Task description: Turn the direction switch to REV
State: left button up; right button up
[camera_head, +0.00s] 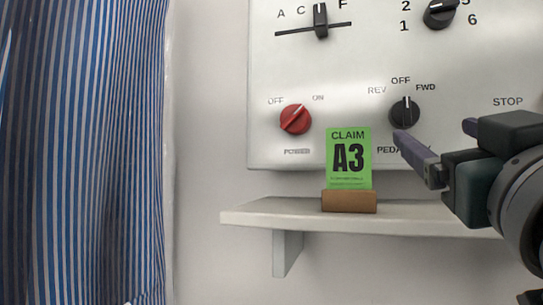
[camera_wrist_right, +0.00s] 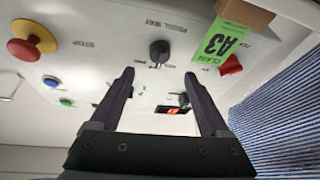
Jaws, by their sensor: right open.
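The direction switch (camera_head: 404,112) is a black round knob with a white pointer line on the pale panel (camera_head: 300,75). REV is printed to its left, OFF above and FWD to its right; the pointer stands upright at OFF. My right gripper (camera_head: 433,130) is open and empty, just below and right of the knob in the head view. In the right wrist view the picture is turned over, and the knob (camera_wrist_right: 159,52) shows beyond the gap between the two fingers (camera_wrist_right: 159,75). I see no contact with it. My left gripper is not in view.
A red power knob (camera_head: 295,119) is left of the switch. A green A3 claim card (camera_head: 349,155) stands in a brown holder (camera_head: 349,201) on a shelf (camera_head: 270,217) below. A red stop button (camera_wrist_right: 25,45) is on the panel. Striped cloth (camera_head: 80,150) hangs at left.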

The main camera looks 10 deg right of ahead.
aim_at(411, 118)
jog(key=p+x, duration=0.1)
jog(key=x, duration=0.7)
jog(key=shift+w+r+p, duration=0.1)
jog(key=shift+r+p, duration=0.1)
jog(key=shift+p, duration=0.1)
jog(key=shift+w+d+r, duration=0.15)
jog(key=shift+w+d, duration=0.1)
jog(key=shift+w, duration=0.25)
grip_shut()
